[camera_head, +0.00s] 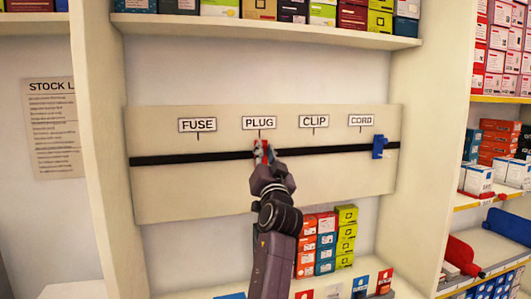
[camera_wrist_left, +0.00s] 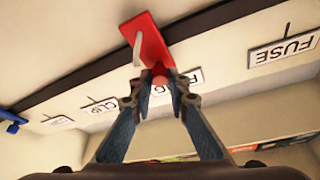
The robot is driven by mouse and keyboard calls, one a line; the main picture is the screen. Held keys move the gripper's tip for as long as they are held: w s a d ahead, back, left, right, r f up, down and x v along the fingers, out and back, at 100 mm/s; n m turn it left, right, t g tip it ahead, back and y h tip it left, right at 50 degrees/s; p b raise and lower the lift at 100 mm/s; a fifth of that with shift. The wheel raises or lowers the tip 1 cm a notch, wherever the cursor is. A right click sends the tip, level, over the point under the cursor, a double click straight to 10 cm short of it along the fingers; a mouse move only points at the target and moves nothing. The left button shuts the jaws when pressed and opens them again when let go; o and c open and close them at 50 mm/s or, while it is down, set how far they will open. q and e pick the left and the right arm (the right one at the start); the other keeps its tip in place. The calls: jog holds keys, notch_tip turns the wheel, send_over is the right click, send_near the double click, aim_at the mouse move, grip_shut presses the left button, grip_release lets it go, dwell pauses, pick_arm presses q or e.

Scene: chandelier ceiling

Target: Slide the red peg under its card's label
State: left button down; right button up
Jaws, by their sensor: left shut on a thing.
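The red peg (camera_head: 259,147) sits on the black rail (camera_head: 200,157) of the cream board, below the PLUG label (camera_head: 259,123). My left gripper (camera_head: 265,161) reaches it from below and partly covers it. In the left wrist view the red peg (camera_wrist_left: 150,40) lies over the rail, and the fingers (camera_wrist_left: 159,83) are shut on its small red knob. The other labels are FUSE (camera_head: 197,125), CLIP (camera_head: 313,121) and CORD (camera_head: 361,120). Small cards stand on the lower shelf, including a red-and-dark one (camera_head: 385,281); their print is too small to read. My right gripper is not in view.
A blue peg (camera_head: 379,147) sits on the rail near its right end, to the lower right of CORD. The rail between the pegs and left of the red peg is clear. Stacked boxes (camera_head: 325,246) stand below the board, and a shelf with boxes (camera_head: 270,27) is above it.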

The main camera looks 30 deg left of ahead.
pick_arm(q)
jog(key=c, duration=1.8)
grip_release()
jog(key=shift+c, duration=0.2)
jog(key=v, duration=0.7)
jog(key=shift+s+d, duration=0.2)
jog(key=shift+f, duration=0.1)
